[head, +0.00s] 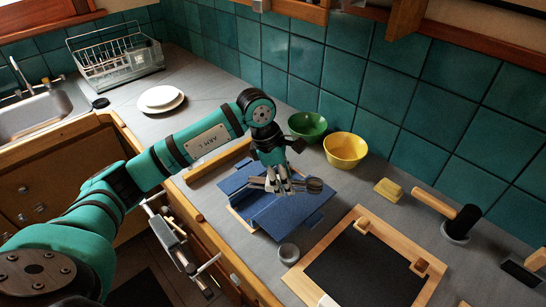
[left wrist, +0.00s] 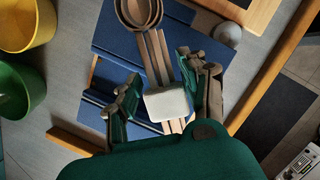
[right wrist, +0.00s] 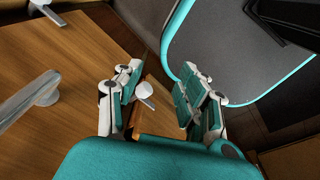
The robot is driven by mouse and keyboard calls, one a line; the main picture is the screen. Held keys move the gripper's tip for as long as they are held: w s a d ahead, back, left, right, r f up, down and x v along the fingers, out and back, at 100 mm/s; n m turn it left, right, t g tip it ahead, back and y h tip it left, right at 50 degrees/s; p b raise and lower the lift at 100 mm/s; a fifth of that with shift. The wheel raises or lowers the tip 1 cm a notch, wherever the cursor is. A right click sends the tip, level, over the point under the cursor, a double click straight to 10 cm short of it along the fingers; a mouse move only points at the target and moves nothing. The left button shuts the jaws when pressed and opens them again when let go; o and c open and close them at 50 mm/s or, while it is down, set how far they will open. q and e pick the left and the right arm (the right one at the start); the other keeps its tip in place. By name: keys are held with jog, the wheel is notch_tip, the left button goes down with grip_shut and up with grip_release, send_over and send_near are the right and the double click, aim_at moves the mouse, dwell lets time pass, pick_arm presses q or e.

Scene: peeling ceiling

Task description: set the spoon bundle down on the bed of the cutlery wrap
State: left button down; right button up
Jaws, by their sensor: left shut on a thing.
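The spoon bundle (head: 314,186) is several brown spoons with a pale block around the handles. My left gripper (head: 280,182) is shut on it and holds it over the blue cutlery wrap (head: 292,218). In the left wrist view the bundle (left wrist: 158,60) lies between my left fingers (left wrist: 158,84), bowls toward the top edge. The wrap (left wrist: 112,42) spreads below it, with folded parts on the left. I cannot tell whether the bundle touches the wrap. My right gripper (right wrist: 162,93) is open, apart from the wrap, near a wooden cabinet front.
A green bowl (head: 307,126) and a yellow bowl (head: 345,150) stand behind the wrap. A small grey round pot (head: 288,252) sits at its front. A wood-framed dark board (head: 340,275) lies to the right. A yellow block (head: 388,190) is near the wall.

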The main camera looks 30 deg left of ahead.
pick_arm(q)
jog(key=w+a+f+n, duration=0.1)
jog(key=a+n, duration=0.1)
jog(key=n, duration=0.1)
jog(key=w+a+f+n+t+y, duration=0.1)
jog(key=a+n, duration=0.1)
jog(key=n, duration=0.1)
jog(key=w+a+f+n+t+y, duration=0.1)
jog(key=w+f+n, duration=0.1)
jog(key=n, duration=0.2)
jog(key=shift+a+f+b, duration=0.1)
jog(key=shift+a+b, duration=0.25)
jog(key=shift+a, duration=0.05)
jog(key=shift+f, duration=0.25)
pick_arm(e)
jog(key=shift+a+f, duration=0.25)
pick_arm(q)
jog(key=shift+f, duration=0.1)
pick_arm(e)
jog(key=shift+d, duration=0.2)
